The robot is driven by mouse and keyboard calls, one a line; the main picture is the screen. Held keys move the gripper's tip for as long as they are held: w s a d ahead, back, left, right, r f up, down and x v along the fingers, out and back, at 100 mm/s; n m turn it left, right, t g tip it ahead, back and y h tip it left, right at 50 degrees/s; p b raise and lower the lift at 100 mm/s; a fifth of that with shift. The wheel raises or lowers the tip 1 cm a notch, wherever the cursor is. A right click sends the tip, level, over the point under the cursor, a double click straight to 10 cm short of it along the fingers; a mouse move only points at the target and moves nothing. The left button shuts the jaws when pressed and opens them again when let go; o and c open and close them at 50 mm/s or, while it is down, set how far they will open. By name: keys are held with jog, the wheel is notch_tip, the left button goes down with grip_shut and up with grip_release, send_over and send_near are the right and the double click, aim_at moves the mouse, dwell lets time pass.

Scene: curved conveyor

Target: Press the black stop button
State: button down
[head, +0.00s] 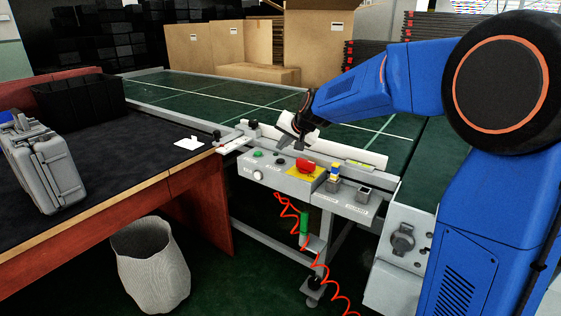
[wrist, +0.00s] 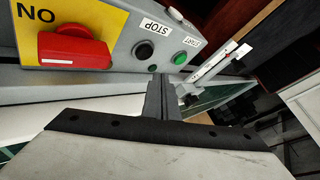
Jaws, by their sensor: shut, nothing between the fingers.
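The black stop button (wrist: 144,50) sits on the face of a grey control box (head: 272,176), beside a white STOP label (wrist: 157,25). A green start button (wrist: 180,58) is to its right in the wrist view. A large red knob on a yellow plate (wrist: 76,48) is to its left; it also shows in the head view (head: 305,166). My gripper (wrist: 160,84) is shut and empty, its tips just below the buttons in the wrist view. In the head view my gripper (head: 299,144) hangs above the box, apparently not touching it.
The green conveyor (head: 200,92) runs behind the box, with cardboard boxes (head: 240,42) beyond. A desk (head: 110,150) with a grey case (head: 45,165) is at left. A bin (head: 152,266) stands on the floor. Small fixtures (head: 334,180) stand right of the red knob.

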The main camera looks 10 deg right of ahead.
jog(key=shift+r, duration=1.3)
jog(key=s+d+n+g+h, duration=0.1)
jog(key=s+d, duration=0.3)
jog(key=s, duration=0.8)
jog(key=s+d+n+g, duration=0.1)
jog(key=s+d+n, duration=0.15)
jog(key=s, duration=0.95)
jog(key=s+d+f, duration=0.2)
jog(key=s+f, duration=0.1)
jog(key=s, duration=0.5)
jog(key=s+d+f+g+h, duration=0.1)
jog(key=s+d+f, duration=0.2)
jog(key=s, duration=0.5)
jog(key=s+d+f+n+h, duration=0.1)
jog(key=s+d+f, duration=0.1)
jog(key=s, duration=0.6)
jog(key=shift+s+d+f+g, duration=0.15)
jog(key=shift+f+g, duration=0.25)
jog(key=shift+f, duration=0.2)
